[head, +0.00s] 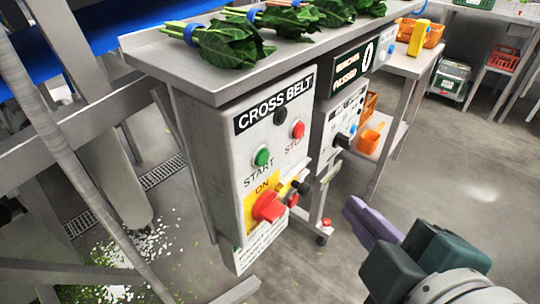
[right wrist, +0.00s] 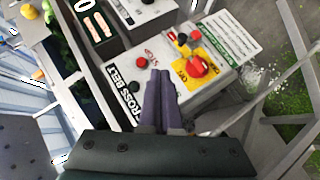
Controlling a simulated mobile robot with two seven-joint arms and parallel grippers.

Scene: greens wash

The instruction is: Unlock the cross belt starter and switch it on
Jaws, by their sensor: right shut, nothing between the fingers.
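The cross belt starter (head: 235,150) is a pale box under the bench, labelled CROSS BELT. It has a green START button (head: 262,157), a red STOP button (head: 298,129) and a red rotary switch (head: 268,207) on a yellow plate marked ON. The switch also shows in the right wrist view (right wrist: 200,66). A small black part (head: 302,187) and a red part sit beside the yellow plate; I cannot tell whether they form a lock. My right gripper (head: 352,205), with purple fingers, is shut and empty, apart from the switch. My left gripper is not in view.
Bunches of greens (head: 228,44) lie on the bench top (head: 160,50) above the starter. A second control box (head: 340,110) stands just right of it. Orange bins (head: 370,137) are on a side table behind. The floor at right is clear.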

